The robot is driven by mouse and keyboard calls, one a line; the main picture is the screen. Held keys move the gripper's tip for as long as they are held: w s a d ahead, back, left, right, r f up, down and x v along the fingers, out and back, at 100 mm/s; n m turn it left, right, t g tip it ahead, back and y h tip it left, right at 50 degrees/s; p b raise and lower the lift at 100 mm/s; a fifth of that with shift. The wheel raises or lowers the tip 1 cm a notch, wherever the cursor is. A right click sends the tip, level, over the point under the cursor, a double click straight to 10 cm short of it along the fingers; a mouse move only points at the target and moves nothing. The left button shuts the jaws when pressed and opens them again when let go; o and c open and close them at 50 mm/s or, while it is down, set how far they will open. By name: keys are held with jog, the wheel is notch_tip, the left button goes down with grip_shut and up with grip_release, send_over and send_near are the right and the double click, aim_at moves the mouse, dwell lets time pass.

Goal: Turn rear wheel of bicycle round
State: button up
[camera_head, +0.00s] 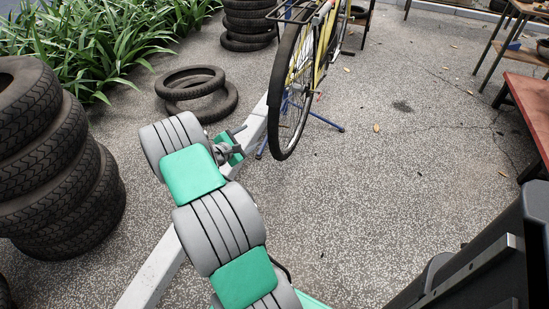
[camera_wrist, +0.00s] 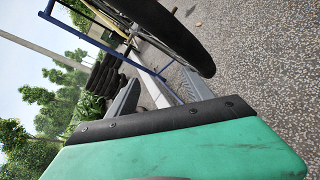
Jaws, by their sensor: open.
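The rear wheel (camera_head: 279,92) of the yellow bicycle (camera_head: 325,40) has a dark tyre and thin spokes. It is upright in the head view, ahead and to the right of my gripper (camera_head: 238,138), which is partly hidden by my own wrist. The wheel's tyre (camera_wrist: 180,32) also fills the top of the wrist view, beyond the fingertips. In the wrist view my gripper (camera_wrist: 158,88) is open, with nothing between its two grey fingers. I see a gap between the fingers and the tyre. A blue stand (camera_head: 327,122) is under the bicycle.
Stacked tyres (camera_head: 50,160) stand at the left, and two loose tyres (camera_head: 197,92) lie on the ground. A pale kerb (camera_head: 150,275) runs beneath my arm. A red bench (camera_head: 530,110) is at the right. The speckled ground between is mostly clear.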

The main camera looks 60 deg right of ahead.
aim_at(272, 150)
jog(key=s+d+f+n+h+b, duration=0.1)
jog(key=s+f+n, duration=0.1)
jog(key=f, duration=0.1)
jog(key=s+d+f+n+h+b, duration=0.1)
jog(key=s+d+f+n, duration=0.1)
jog(key=f, duration=0.1)
jog(key=s+d+f+n+h+b, duration=0.1)
jog(key=f+n, duration=0.2)
jog(key=shift+s+d+f, duration=0.25)
jog(key=shift+s+d, duration=0.1)
jog(key=shift+s, duration=0.05)
jog(key=d+b, duration=0.1)
jog(key=d, duration=0.6)
jog(key=shift+s+d, duration=0.15)
jog(key=shift+d, duration=0.15)
jog(key=shift+r, duration=0.1)
grip_shut()
